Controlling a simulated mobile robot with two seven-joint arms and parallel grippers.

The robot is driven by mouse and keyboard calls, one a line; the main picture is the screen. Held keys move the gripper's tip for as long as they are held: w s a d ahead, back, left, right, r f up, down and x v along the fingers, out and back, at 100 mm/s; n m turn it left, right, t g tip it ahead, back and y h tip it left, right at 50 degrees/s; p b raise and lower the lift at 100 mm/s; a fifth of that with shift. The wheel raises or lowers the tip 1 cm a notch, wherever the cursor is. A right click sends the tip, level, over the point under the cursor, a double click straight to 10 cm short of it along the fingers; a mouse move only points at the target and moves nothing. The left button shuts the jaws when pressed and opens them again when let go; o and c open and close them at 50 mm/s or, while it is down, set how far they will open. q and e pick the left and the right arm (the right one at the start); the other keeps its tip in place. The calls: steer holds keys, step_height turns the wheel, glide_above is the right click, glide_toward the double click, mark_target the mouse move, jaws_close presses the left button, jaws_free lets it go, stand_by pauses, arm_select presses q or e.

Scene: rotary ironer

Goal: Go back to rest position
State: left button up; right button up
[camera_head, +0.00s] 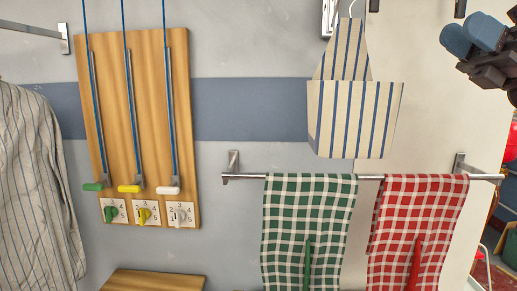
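My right gripper (474,36) is at the top right corner of the head view, with blue fingertip pads and a dark body. It is raised in front of the pale panel, to the right of the striped apron (352,112). It touches nothing that I can see, and nothing shows between its pads. The two blue pads look close together, but the angle hides whether there is a gap. My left gripper is not in view.
A wooden board (142,75) carries blue cords with green, yellow and white handles. A green checked towel (305,215) and a red checked towel (425,210) hang from a metal rail (243,177). A striped shirt (35,170) hangs at the left.

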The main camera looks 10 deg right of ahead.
steer(key=w+d+f+n+t+h, duration=0.1)
steer(key=w+f+n+t+h, duration=0.2)
steer(key=f+n+t+h, duration=0.6)
steer(key=w+d+f+n+t+h, duration=0.1)
steer(key=w+f+n+t+h, duration=0.4)
steer(key=f+n, duration=0.85)
steer(key=w+d+f+n+t+h, duration=0.15)
steer(key=f+n+t+h, duration=0.25)
steer(key=f+n+h, duration=0.7)
steer(key=s+a+f+m+g, duration=0.2)
steer(key=s+f+m+g, duration=0.15)
steer(key=f, duration=0.45)
steer(key=s+a+f+m+g+h, duration=0.1)
steer(key=s+a+f+m+g, duration=0.1)
steer(key=s+f+g, duration=0.45)
steer(key=s+a+f+m+g, duration=0.1)
steer(key=s+f+m+g, duration=0.15)
steer(key=f, duration=0.75)
steer(key=s+a+f+m+g+y, duration=0.15)
steer(key=s+a+f+g, duration=0.3)
steer(key=s, duration=0.45)
steer(key=s+a+f+m+g+y, duration=0.1)
steer(key=s+a+f+m+g, duration=0.25)
steer(key=s, duration=0.55)
steer(key=w+a+f+n+t, duration=0.1)
steer(key=w+f+n+t, duration=0.1)
steer(key=w+f+t, duration=0.5)
steer(key=shift+w+f+n+t, duration=0.4)
steer(key=shift+f+t, duration=0.35)
steer(key=shift+f, duration=1.15)
